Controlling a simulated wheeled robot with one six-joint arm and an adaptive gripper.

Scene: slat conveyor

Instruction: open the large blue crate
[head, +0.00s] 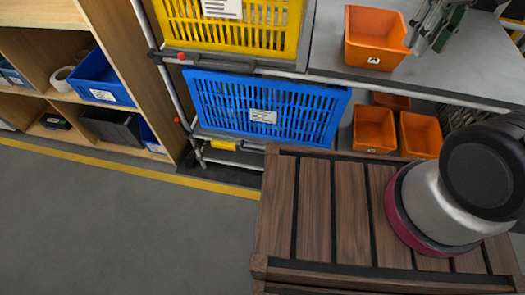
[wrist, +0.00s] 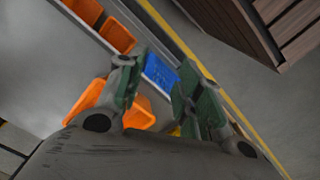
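The large blue crate (head: 215,105) has slatted sides and a white label. It sits on the rack's lower level, under the yellow crate, and its top is mostly hidden. My gripper (head: 432,25) is at the upper right of the head view, above the grey shelf top and to the right of the crate. In the wrist view my gripper (wrist: 155,70) has its green fingers apart, with nothing held between them. A blue patch (wrist: 159,70) shows beyond the fingers; I cannot tell for sure that it is the large blue crate.
A yellow crate (head: 235,32) stands above the blue one. An orange bin (head: 375,38) sits on the grey shelf top near my gripper, with more orange bins (head: 374,130) below. A wooden shelf (head: 150,75) holds a smaller blue bin (head: 98,75). Grey floor (head: 110,225) is clear at left.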

